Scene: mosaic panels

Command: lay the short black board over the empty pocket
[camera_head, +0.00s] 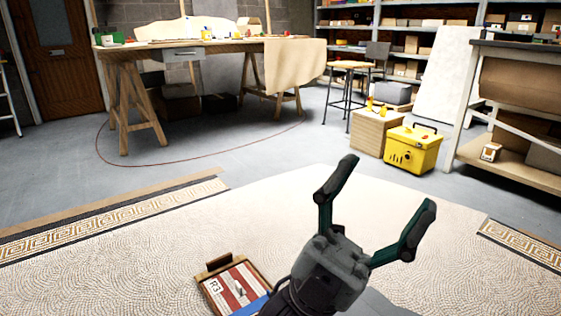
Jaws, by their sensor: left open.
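My left gripper (388,184) is open and empty, its two fingers spread and pointing up and away over the pale mosaic floor. A red-and-white striped panel marked R3 (222,292), with a wooden bar along its far edge, lies left of the gripper at the bottom of the view. A blue piece (250,306) shows at its lower right. I cannot make out the short black board or the empty pocket in this view. My right gripper is not in view.
Greek-key border bands lie at the left (110,216) and right (522,246) of the mosaic. A yellow toolbox (411,150) and wooden box (375,133) stand beyond it. A trestle workbench (125,62) is at the back left. Grey floor between is mostly clear.

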